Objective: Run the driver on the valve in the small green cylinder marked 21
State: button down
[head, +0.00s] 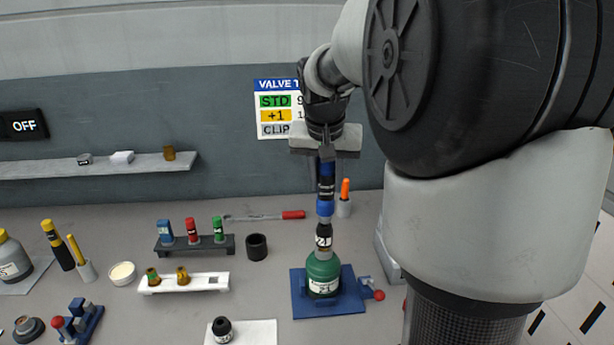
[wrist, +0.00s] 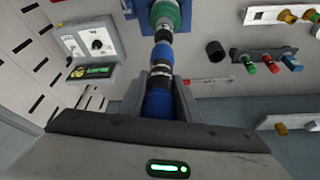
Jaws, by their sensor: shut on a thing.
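The small green cylinder (head: 323,273) marked 21 stands upright on a blue clamp base (head: 298,303). In the wrist view the driver (wrist: 160,100) runs from between my fingers to the green cylinder (wrist: 165,15). The exact seating at the valve is too small to tell.
A rack with blue, red and green pieces (head: 195,246) and a white rack (head: 212,284) with two brown valves stand to the left. An orange-handled tool (head: 345,192) stands in a holder close right. A metering device (wrist: 95,42) is beside the base.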

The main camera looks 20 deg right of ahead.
jog(key=shift+f+b, duration=1.2)
dwell(3.7)
jog(key=shift+r, duration=0.2)
dwell(0.7)
jog(key=shift+r+p, duration=2.35)
jog(key=shift+r, duration=0.6)
